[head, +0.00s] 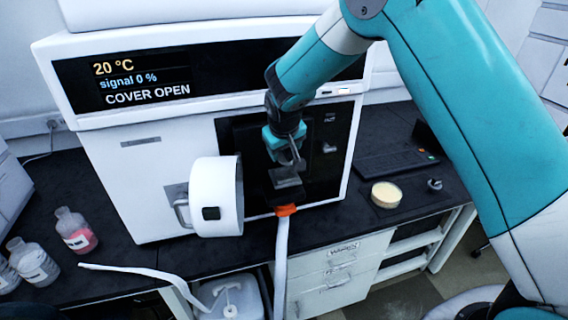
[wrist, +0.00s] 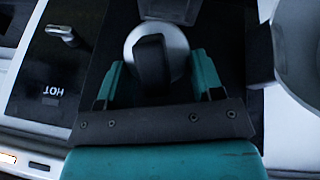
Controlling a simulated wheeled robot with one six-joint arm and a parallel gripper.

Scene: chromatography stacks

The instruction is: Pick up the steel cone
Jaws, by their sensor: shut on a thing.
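My gripper (head: 286,160) is in front of the dark recess of the white instrument. In the wrist view its two teal fingers (wrist: 158,62) stand on either side of a pale round metal piece, which I take for the steel cone (wrist: 174,66). A black block stands up over the middle of the cone and hides part of it. The gripper is shut on the cone. In the head view only a small grey part shows below the fingers, against the recess, so the cone's shape and any contact behind it are unclear.
The instrument's white round cover (head: 228,215) stands open just left of my gripper. An orange hose fitting (head: 286,210) is below it. A beige dish (head: 386,194) and a small metal piece (head: 435,184) lie on the bench at right. Bottles (head: 75,232) stand at left.

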